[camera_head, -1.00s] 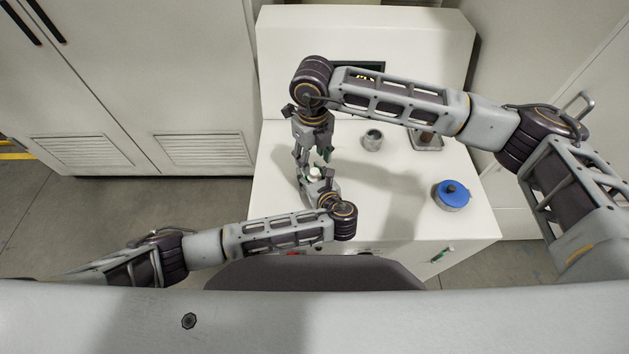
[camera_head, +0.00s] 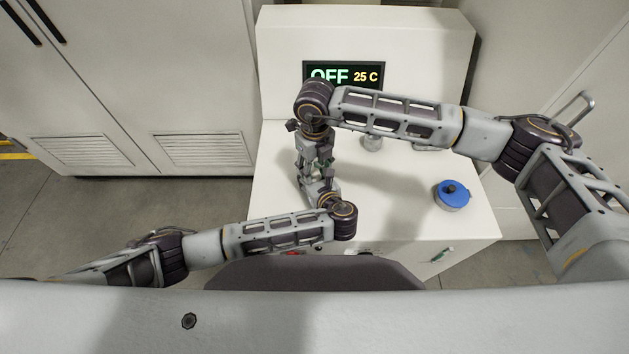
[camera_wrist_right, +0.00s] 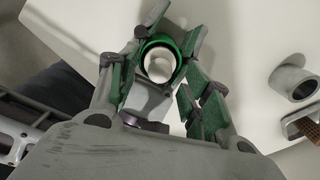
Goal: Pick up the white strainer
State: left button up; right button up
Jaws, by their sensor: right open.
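A white round piece, apparently the white strainer (camera_wrist_right: 159,64), shows in the right wrist view with a dark green ring around its far side. My right gripper (camera_wrist_right: 158,82) is open, with green-padded fingers on both sides of this piece. I cannot tell whether they touch it. In the head view my right gripper (camera_head: 319,168) points down just above my left gripper (camera_head: 320,187), at the left part of the white machine top. There the arms and grippers hide the strainer. The left gripper's jaws are too covered to read.
The white machine (camera_head: 400,200) has a screen (camera_head: 343,75) reading OFF 25 C. A blue-topped round container (camera_head: 453,195) stands at the right. A small grey cup (camera_head: 372,143) is partly behind my right arm; it also shows in the right wrist view (camera_wrist_right: 294,82). The top between is clear.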

jog(key=shift+f, duration=0.1)
grip_shut()
dwell(0.4)
notch_tip(320, 180, up, 10)
dwell(0.9)
pick_arm(q)
jog(key=o, duration=1.1)
